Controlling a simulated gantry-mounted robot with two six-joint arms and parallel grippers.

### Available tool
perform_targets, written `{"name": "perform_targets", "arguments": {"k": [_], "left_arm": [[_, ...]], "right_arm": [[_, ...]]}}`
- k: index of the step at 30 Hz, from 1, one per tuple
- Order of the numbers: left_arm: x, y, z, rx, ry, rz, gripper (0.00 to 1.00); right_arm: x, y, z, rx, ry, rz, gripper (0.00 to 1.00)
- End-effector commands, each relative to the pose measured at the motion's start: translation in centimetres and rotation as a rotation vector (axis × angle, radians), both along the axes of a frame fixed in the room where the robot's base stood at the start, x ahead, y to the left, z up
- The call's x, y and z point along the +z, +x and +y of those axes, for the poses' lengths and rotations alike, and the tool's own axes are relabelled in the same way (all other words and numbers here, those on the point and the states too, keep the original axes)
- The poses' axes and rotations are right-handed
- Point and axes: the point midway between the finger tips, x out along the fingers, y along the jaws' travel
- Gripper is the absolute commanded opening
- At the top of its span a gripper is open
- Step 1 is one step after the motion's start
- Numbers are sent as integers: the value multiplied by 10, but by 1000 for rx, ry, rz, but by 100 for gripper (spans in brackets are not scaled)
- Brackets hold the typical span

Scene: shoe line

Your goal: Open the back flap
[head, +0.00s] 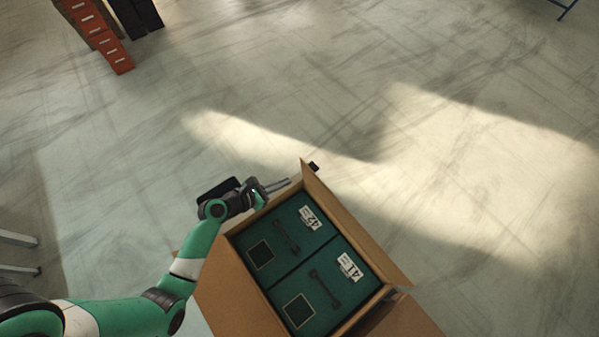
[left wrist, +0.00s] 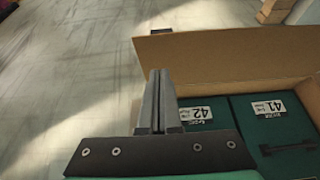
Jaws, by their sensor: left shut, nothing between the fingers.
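An open brown cardboard box (head: 233,231) stands at the lower middle of the head view. A long flap (head: 345,215) rises along its far right side. It shows as a broad brown panel (left wrist: 235,55) beyond my fingers in the left wrist view. Another flap (head: 232,292) is folded outward at the left, and one (head: 404,318) at the lower right. My left gripper (head: 286,183) is shut and empty at the box's top corner, with its fingertips close to the end of the long flap. In the wrist view the fingers (left wrist: 158,75) overlap the panel; I cannot tell contact.
Two dark green shoe boxes, labelled 42 (head: 284,232) and 41 (head: 324,288), lie inside the box. A small black thing (head: 314,166) shows beyond the flap's end. An orange unit (head: 100,34) stands far off at upper left. The floor beyond the box is clear.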

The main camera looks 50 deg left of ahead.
Motion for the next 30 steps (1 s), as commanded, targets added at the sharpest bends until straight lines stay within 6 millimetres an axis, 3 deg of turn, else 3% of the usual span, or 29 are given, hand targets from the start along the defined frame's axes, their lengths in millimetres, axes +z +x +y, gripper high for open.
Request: {"name": "perform_targets", "arguments": {"k": [4,12,30], "left_arm": [[-16,30,-4,-4,1,0,0],[-10,64,-7,-1,0,0,0],[-8,67,1,19,0,0,0]], "right_arm": [[-10,0,0,0,0,0,39],[-7,0,0,0,0,0,39],[-3,0,0,0,0,0,39]]}}
